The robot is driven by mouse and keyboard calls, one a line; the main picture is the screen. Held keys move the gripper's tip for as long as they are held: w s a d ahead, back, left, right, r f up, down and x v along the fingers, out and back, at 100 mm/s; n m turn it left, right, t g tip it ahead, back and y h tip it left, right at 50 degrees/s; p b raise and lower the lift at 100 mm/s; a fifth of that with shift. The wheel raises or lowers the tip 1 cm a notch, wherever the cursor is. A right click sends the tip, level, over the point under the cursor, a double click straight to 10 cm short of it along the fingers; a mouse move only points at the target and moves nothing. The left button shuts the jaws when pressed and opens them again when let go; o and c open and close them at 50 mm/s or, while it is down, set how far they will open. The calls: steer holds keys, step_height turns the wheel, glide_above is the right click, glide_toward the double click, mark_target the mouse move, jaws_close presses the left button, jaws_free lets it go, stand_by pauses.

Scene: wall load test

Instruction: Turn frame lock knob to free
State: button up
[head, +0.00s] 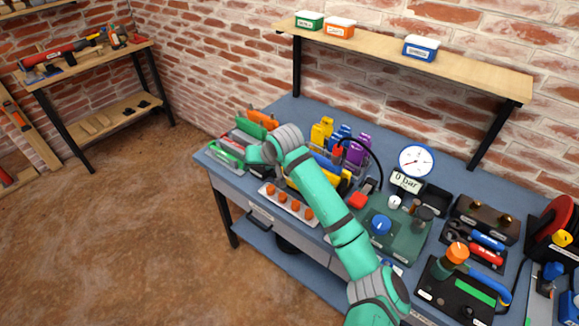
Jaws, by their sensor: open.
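I cannot tell for sure which knob is the frame lock knob. A large blue knob (381,224) sits on a dark green base plate (408,246) at the right of the bench. A small white knob (394,202) is behind it, and a red part (357,201) is at the plate's left edge. An orange-topped knob (457,252) stands on a black unit farther right. No setting label on these knobs is readable. My teal arm reaches up and left across the bench, left of the plate. My gripper's fingers cannot be made out beyond the arm's bend.
The blue workbench (312,113) is crowded. A round gauge (416,161) and a "0 bar" display (407,181) stand behind the plate. A tray with orange knobs (289,203) lies near the front edge. A wooden shelf (460,71) overhangs the back. The floor at left is clear.

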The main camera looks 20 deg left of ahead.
steer(key=w+d+r+h, duration=0.4)
steer(key=d+r, duration=0.1)
steer(key=d, duration=0.5)
steer(key=shift+m, duration=0.3)
steer(key=x, duration=1.1)
steer(key=shift+s, duration=0.25)
steer(key=shift+c, duration=0.4)
steer(key=c, duration=1)
